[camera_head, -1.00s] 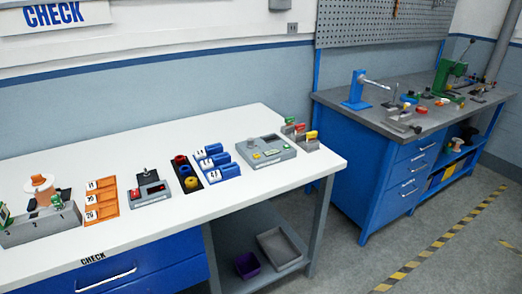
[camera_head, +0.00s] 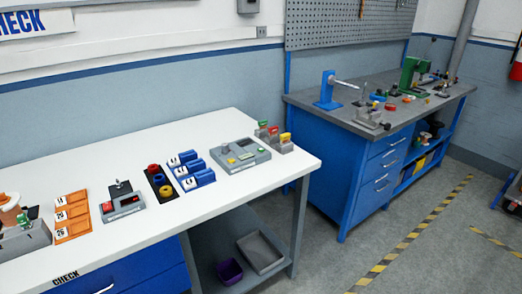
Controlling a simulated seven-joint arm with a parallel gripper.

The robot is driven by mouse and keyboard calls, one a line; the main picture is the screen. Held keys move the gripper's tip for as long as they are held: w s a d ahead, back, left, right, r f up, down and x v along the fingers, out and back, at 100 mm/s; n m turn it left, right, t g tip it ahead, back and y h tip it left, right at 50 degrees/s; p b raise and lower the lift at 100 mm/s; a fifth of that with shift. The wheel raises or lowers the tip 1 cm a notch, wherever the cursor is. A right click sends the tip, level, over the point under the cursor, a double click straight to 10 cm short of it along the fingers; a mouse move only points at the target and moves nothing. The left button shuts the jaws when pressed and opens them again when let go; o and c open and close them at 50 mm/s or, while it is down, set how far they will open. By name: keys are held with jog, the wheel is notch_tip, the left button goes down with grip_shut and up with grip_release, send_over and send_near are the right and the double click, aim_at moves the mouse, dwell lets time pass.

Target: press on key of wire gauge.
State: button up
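Two grey devices that could be the wire gauge stand on the white bench (camera_head: 210,205); I cannot tell for sure which it is. The smaller device (camera_head: 122,202), left of the middle, has a dark upright part on top and a dark front with a red spot. The larger flat device (camera_head: 240,156), near the right end, has a small screen and coloured keys, among them a yellow-green one. The key markings are too small to read. My gripper is not in view.
Orange numbered bins (camera_head: 72,217) stand at the left. Grey blocks with coloured tops (camera_head: 274,136) stand behind the larger device. A blue workbench (camera_head: 340,165) stands beyond a floor gap.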

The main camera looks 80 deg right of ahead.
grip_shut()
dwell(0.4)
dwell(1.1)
